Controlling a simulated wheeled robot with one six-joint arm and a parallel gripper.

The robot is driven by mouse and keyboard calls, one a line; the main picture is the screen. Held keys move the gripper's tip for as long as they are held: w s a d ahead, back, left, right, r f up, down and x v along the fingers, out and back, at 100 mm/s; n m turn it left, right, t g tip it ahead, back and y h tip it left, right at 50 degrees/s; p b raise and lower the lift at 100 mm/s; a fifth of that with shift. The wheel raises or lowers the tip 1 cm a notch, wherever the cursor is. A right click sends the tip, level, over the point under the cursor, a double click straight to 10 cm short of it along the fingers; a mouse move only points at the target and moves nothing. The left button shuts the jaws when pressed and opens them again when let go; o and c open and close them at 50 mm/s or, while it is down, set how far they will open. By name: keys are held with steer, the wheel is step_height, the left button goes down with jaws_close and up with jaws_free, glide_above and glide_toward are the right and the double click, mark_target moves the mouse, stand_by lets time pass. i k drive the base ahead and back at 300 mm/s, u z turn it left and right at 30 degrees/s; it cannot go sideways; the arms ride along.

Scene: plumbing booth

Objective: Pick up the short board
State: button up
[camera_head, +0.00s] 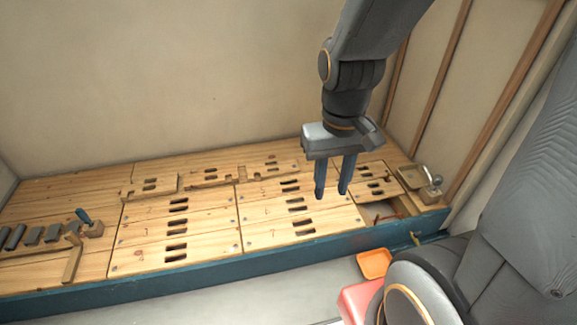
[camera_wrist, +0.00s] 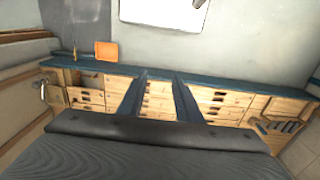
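My gripper (camera_head: 331,192) hangs above the wooden bench, fingers pointing down and apart, with nothing between them. Both fingers also show in the wrist view (camera_wrist: 160,76). Several short slotted boards lie on the bench; I cannot tell for certain which is the short board. One short slotted board (camera_head: 377,188) lies to the right of the gripper, beside an open gap; it seems to show at the left in the wrist view (camera_wrist: 85,97). Another small slotted board (camera_head: 150,187) lies raised on the panels at left, beside a notched piece (camera_head: 212,177).
Large slotted panels (camera_head: 180,243) cover the bench inside a blue front edge (camera_head: 200,274). An open gap (camera_head: 384,213) is at right, near a metal fitting (camera_head: 431,182). Grey pipe pieces (camera_head: 33,236) lie at left. An orange tray (camera_head: 374,264) sits in front.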

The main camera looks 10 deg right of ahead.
mark_target(284, 164)
steer(key=i, duration=0.95)
